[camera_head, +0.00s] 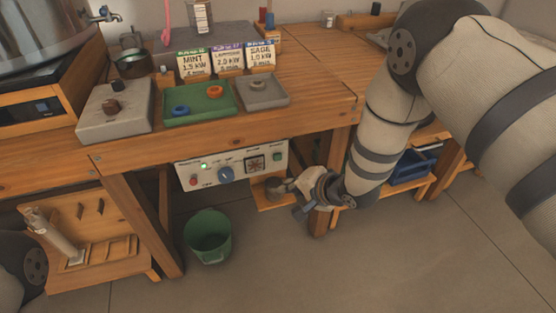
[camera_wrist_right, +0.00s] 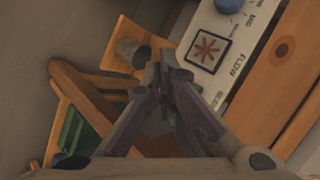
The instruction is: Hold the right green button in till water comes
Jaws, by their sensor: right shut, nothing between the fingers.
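The white control panel (camera_head: 216,184) is under the bench front. The right green button (camera_head: 278,156) is at its right end, next to the square flow window (camera_head: 254,165). My right gripper (camera_head: 296,196) is shut and empty, below and right of the button, apart from it in the head view. In the right wrist view, the gripper (camera_wrist_right: 163,72) points toward the panel (camera_wrist_right: 230,42). The flow window (camera_wrist_right: 208,49) shows there, but I cannot make out the green button. My left gripper is out of view.
A metal cup (camera_head: 275,187) stands on a small wooden shelf below the panel, close to my right gripper; the cup also shows in the right wrist view (camera_wrist_right: 132,53). A blue knob (camera_head: 226,174) and red button (camera_head: 193,182) are further left. A green bucket (camera_head: 208,238) stands on the floor.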

